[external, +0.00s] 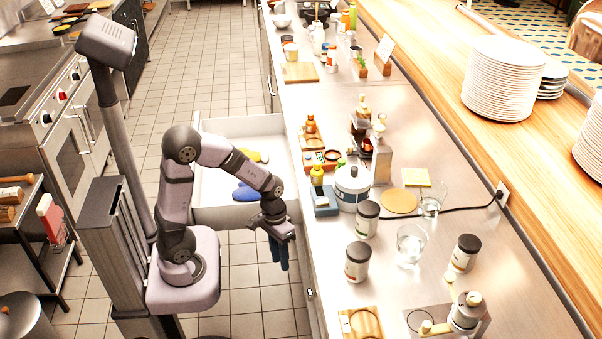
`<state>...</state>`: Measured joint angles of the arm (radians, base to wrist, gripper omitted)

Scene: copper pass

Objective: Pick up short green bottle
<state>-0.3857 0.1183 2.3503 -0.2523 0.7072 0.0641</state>
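A green and yellow bottle (346,19) stands far back on the counter, too small to make out well. I cannot tell for certain which one is the short green bottle. My gripper (279,238) hangs just off the counter's left edge, in front of the open drawer, lower left of the squat bottle and apart from it. A dark blue shape shows below it, and I cannot tell whether it is held. The fingertips are unclear.
Dark-lidded jars (367,219) and clear glasses (411,244) stand nearer. An open drawer (238,126) holds yellow and blue items. A stack of plates (502,80) is at the right. The counter's left front edge is clear.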

